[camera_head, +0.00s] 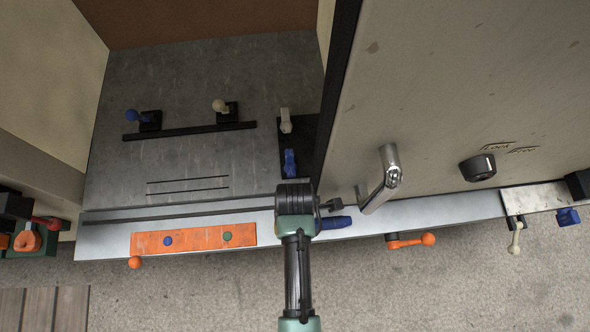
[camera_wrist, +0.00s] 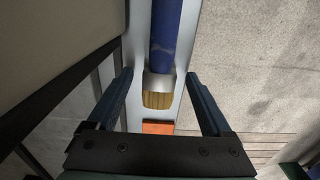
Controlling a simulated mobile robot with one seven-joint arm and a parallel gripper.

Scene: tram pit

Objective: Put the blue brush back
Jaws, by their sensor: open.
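The blue brush (camera_head: 335,223) lies on the narrow metal ledge (camera_head: 440,211), just right of my wrist in the head view. In the wrist view the brush (camera_wrist: 165,40) shows a blue handle, a silver ferrule and tan bristles pointing towards me. My gripper (camera_wrist: 159,75) is open, with one finger on each side of the brush in that view. I cannot tell whether the fingers touch it. In the head view my gripper (camera_head: 330,206) is seen from above and partly covers the bristle end.
An orange plate (camera_head: 192,239) with a blue and a green dot lies on the ledge to the left. A grey door panel with a chrome handle (camera_head: 383,180) stands close on the right. Blue, white and orange levers surround the area. A grey panel (camera_head: 190,95) lies behind.

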